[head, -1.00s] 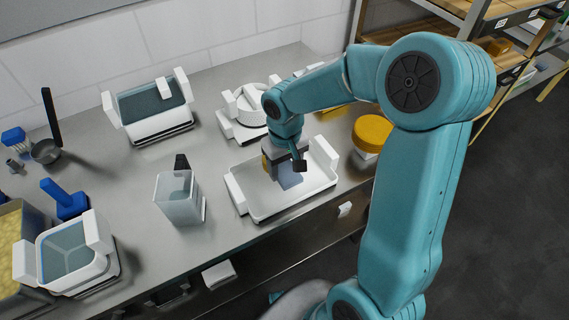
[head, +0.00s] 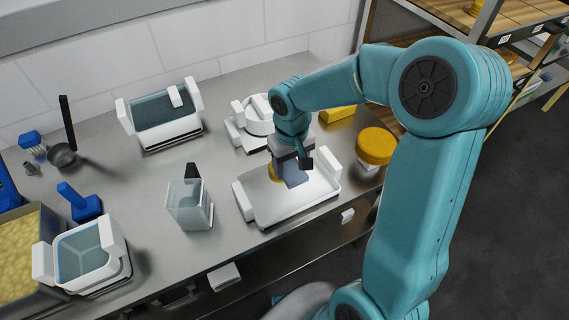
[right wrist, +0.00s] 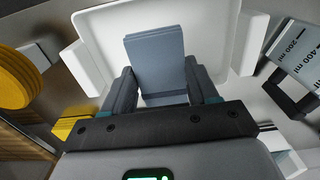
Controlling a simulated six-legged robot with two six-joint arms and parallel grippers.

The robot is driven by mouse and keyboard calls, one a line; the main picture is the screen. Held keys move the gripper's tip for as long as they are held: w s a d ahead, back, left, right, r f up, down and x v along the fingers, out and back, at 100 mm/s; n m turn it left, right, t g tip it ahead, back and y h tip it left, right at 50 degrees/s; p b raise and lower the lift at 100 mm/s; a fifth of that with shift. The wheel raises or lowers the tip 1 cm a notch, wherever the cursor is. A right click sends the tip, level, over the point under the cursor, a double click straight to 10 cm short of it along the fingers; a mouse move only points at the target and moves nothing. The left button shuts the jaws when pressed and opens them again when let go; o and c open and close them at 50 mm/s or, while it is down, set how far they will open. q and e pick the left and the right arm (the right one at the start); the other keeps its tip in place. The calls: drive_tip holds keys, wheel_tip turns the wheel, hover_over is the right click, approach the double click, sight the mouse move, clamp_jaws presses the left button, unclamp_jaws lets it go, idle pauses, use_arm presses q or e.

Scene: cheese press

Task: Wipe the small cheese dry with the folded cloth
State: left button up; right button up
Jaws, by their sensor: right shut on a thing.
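My right gripper (head: 291,176) is shut on the folded cloth (head: 297,179), a blue-grey pad, over the white tray (head: 262,216). The cloth also shows between the fingers in the right wrist view (right wrist: 155,50). A small yellow cheese (head: 274,173) shows just left of the gripper in the head view, partly hidden by it. I cannot tell whether the cloth touches the cheese. The cheese does not show in the right wrist view. My left gripper is not in view.
A clear measuring jug (head: 188,207) is at left. A white press (head: 243,133) stands behind the tray. White-framed tubs (head: 165,135) and a blue tool (head: 80,203) are farther left.

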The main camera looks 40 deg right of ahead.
drive_tip(key=w+d+p, duration=0.1)
drive_tip(key=w+p, duration=0.1)
drive_tip(key=w+r+p, duration=0.1)
drive_tip(key=w+p, duration=0.1)
drive_tip(key=w, duration=0.1)
drive_tip(key=w+d+p, duration=0.1)
drive_tip(key=w+p, duration=0.2)
drive_tip(key=shift+d+r, duration=0.25)
drive_tip(key=shift+d, duration=0.05)
drive_tip(key=shift+s+a+f, duration=0.15)
drive_tip(key=shift+s, duration=0.1)
drive_tip(key=shift+f, duration=0.15)
drive_tip(key=shift+w+f+b, duration=0.15)
drive_tip(key=shift+f+b, duration=0.2)
drive_tip(key=shift+f, duration=0.3)
drive_tip(key=shift+f+b, duration=0.95)
drive_tip(key=shift+f, duration=0.5)
drive_tip(key=shift+f+b, duration=0.35)
drive_tip(key=shift+r, duration=0.1)
